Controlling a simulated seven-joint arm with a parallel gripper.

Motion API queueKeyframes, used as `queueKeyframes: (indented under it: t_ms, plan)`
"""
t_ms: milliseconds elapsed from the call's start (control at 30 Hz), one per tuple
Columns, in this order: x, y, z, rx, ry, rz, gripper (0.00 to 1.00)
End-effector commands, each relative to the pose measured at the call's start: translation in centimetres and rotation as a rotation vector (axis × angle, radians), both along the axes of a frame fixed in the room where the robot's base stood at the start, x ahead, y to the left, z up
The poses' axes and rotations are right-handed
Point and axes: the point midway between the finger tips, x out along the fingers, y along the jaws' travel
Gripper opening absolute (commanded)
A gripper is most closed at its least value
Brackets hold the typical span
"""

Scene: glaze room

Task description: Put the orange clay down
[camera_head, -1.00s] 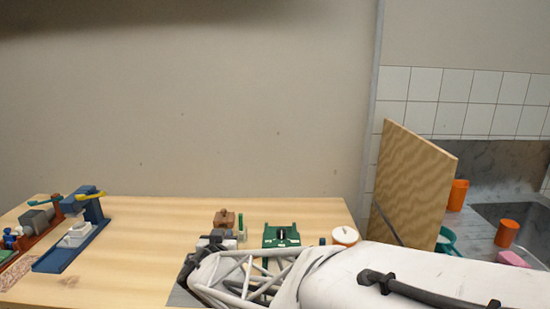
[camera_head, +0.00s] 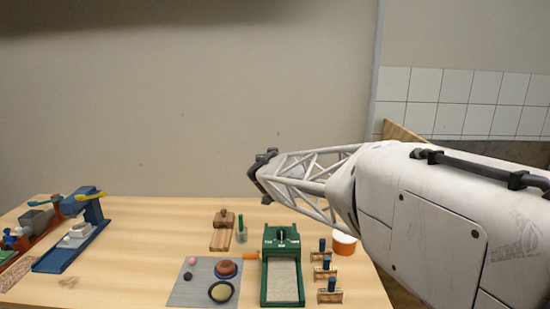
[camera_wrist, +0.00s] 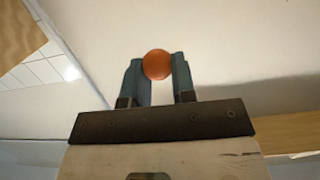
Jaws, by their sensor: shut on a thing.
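The orange clay (camera_wrist: 156,64) is a round ball held between the tips of my gripper (camera_wrist: 158,80) in the wrist view. The two blue-grey fingers press on it from both sides. In the head view the dark end of my arm (camera_head: 262,176) is high above the back of the table, in front of the wall. The fingers and the clay cannot be made out there. A grey mat (camera_head: 190,296) lies on the table below, bearing a pink ball (camera_head: 193,261), a dark ball (camera_head: 188,276), a reddish disc (camera_head: 226,268) and a dark-rimmed yellowish round piece (camera_head: 221,291).
A green press-like tool (camera_head: 282,238) stands right of the mat, with several small blue-handled pieces (camera_head: 329,290) beside it. A wooden block tool (camera_head: 222,232) is behind the mat. A blue tool (camera_head: 72,252) stands at left. Bare wood (camera_head: 140,265) lies between.

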Motion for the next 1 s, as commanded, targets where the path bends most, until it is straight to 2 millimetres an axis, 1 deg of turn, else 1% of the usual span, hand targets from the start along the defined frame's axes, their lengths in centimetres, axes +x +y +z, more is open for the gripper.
queueKeyframes:
  t_ms: [33,100,300,500,700,900,1000]
  plan:
    - [0.7,-1.1,1.0,0.001,-0.003,-0.003,0.02]
    - [1.5,-2.4,2.3,0.001,-0.003,-0.003,0.02]
    - [3.7,-6.3,5.6,0.000,-0.001,0.000,0.02]
    - [5.4,-10.4,9.2,-0.001,-0.003,0.001,0.02]
    - [6.7,-14.4,12.5,0.000,-0.002,0.003,0.02]
    - [7.4,-17.4,14.8,0.000,-0.001,0.004,0.02]
    - [7.5,-18.1,15.4,0.000,-0.001,0.005,0.02]
